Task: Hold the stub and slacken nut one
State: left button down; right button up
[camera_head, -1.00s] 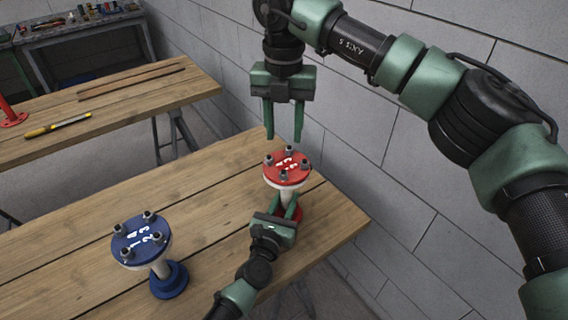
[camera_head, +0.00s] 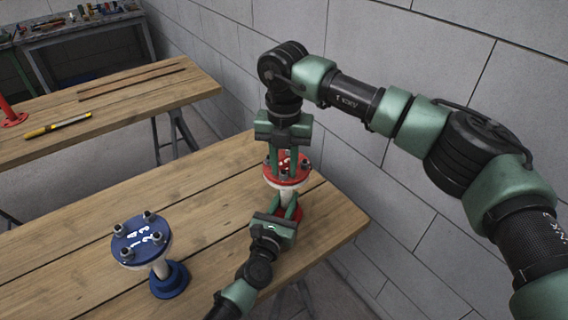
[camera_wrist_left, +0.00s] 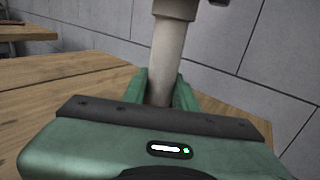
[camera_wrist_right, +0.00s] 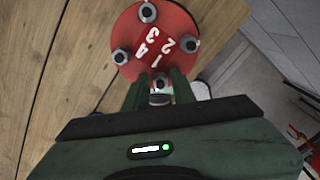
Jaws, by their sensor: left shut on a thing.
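The red stub (camera_head: 271,174) stands upright near the right end of the front bench, with a red numbered flange, a pale pipe and a red base. My left gripper (camera_head: 288,208) is shut on the pale pipe (camera_wrist_left: 166,62) below the flange. My right gripper (camera_head: 284,172) points down at the flange from above. The fingers partly hide the flange in the head view.
A blue stub (camera_head: 140,240) with a numbered flange stands on the front bench (camera_head: 70,240), left of my left arm. A grey block wall (camera_head: 420,190) rises close behind the bench's right side. A second bench (camera_head: 110,110) holds a yellow-handled tool (camera_head: 57,126).

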grip_shut()
jog(key=shift+n, duration=0.3)
jog(key=n, duration=0.6)
jog(key=shift+a, duration=0.15)
jog(key=n, duration=0.6)
jog(key=shift+s+a+n, duration=0.1)
jog(key=shift+s+n, duration=0.05)
jog(key=shift+n, duration=0.25)
jog(key=n, duration=0.7)
jog(key=shift+s, duration=0.15)
jog(key=n, duration=0.3)
jog(key=shift+n, duration=1.9)
